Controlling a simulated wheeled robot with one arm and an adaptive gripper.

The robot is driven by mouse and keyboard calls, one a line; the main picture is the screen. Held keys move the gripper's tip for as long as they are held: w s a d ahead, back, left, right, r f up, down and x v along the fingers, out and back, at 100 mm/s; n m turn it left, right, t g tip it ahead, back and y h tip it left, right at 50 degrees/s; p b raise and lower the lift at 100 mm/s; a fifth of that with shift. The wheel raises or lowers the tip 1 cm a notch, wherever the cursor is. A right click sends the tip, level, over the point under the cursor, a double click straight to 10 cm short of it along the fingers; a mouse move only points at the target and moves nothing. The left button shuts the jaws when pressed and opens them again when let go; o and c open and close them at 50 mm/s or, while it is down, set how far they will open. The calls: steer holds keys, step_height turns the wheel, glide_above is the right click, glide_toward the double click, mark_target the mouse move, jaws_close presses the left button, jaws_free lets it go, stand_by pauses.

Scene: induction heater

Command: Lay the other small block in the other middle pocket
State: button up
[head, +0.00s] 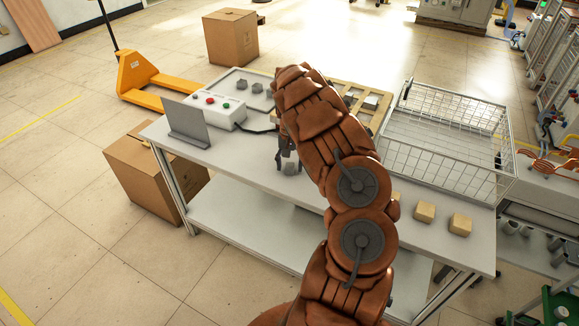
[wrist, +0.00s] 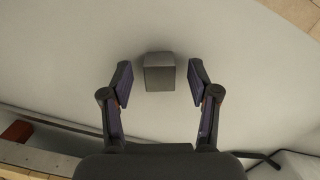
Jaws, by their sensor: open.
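A small grey block (head: 291,169) stands on the white table near its front edge, below my gripper (head: 287,152). In the wrist view the block (wrist: 160,72) sits between the fingertips of my gripper (wrist: 160,80), with a gap on each side. The jaws are open and do not touch it. A light wooden tray (head: 385,104) with grey pieces in it lies behind my arm; my arm hides much of it, so I cannot tell which pockets are filled.
A white control box (head: 222,113) with buttons and a grey upright panel (head: 187,122) stand left of the gripper. A wire basket (head: 440,170) fills the table's right side. Tan blocks (head: 460,224) lie at the front right. The table around the block is clear.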

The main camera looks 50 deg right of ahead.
steer(key=shift+s+f, duration=0.1)
steer(key=shift+f, duration=0.3)
steer(key=shift+a, duration=0.1)
jaws_close()
